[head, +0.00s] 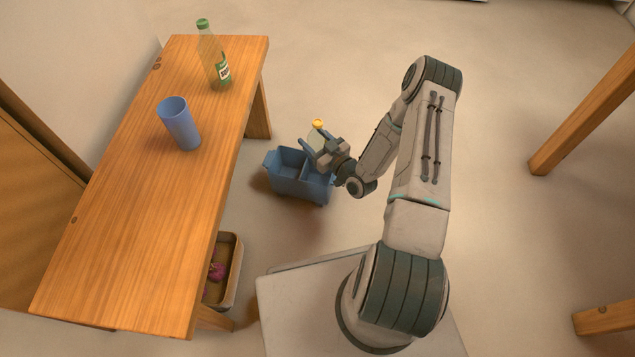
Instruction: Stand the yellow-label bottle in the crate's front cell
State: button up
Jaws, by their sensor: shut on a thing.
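A bottle with a yellow cap (318,125) is held in my gripper (312,147), over the blue crate. My gripper is shut on it and hides its lower part. Its label cannot be made out. The blue crate (293,188) stands on the floor to the right of the wooden table. A divider splits it; the left cell looks empty, and my gripper partly covers the right one. I cannot tell whether the bottle's base is inside a cell or above it.
The wooden table (130,230) bears a green-capped bottle (214,55) and a blue cup (180,125). A tray (229,270) with pink items is partly under the table's near end. Wooden legs (585,110) stand at right. The floor behind the crate is clear.

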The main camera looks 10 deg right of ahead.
notch_tip(320, 180, down, 10)
jog(key=b, duration=0.4)
jog(key=shift+r+b, duration=0.1)
jog(key=shift+b, duration=0.25)
jog(key=shift+r, duration=0.1)
jog(key=shift+f, duration=0.65)
jog(key=o, duration=1.2)
